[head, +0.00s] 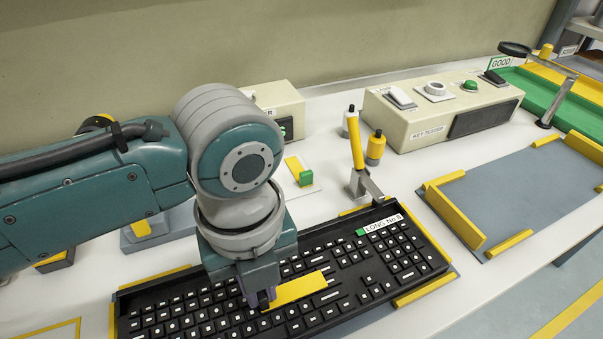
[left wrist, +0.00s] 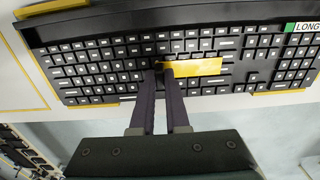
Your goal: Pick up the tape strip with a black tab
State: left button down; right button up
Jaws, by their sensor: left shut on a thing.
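The yellow tape strip (head: 300,287) lies along or just over the keys of the black keyboard (head: 400,262); I cannot tell if it touches them. Its black tab (head: 264,299) is at the strip's left end, mostly hidden by the fingers. My left gripper (head: 257,297) points down over the keyboard and is shut on that tab. In the left wrist view the strip (left wrist: 198,67) runs right from the fingertips (left wrist: 163,69). My right gripper is out of view.
Another yellow strip with a green tab (head: 306,178) lies behind the keyboard. A yellow-handled tool (head: 356,140) stands on a metal holder, near two small bottles (head: 375,148). The key tester (head: 440,108) is at the back right. A grey mat (head: 520,185) with yellow guides is clear.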

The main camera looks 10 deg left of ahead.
pick_arm(q)
jog(key=shift+r, duration=0.1)
notch_tip(320, 180, up, 20)
jog(key=p, duration=0.4)
jog(key=c, duration=1.5)
grip_release()
grip_shut()
notch_tip(320, 180, up, 9)
jog(key=w+d+p, duration=0.1)
jog(key=p, duration=0.9)
jog(key=shift+d+p, duration=0.35)
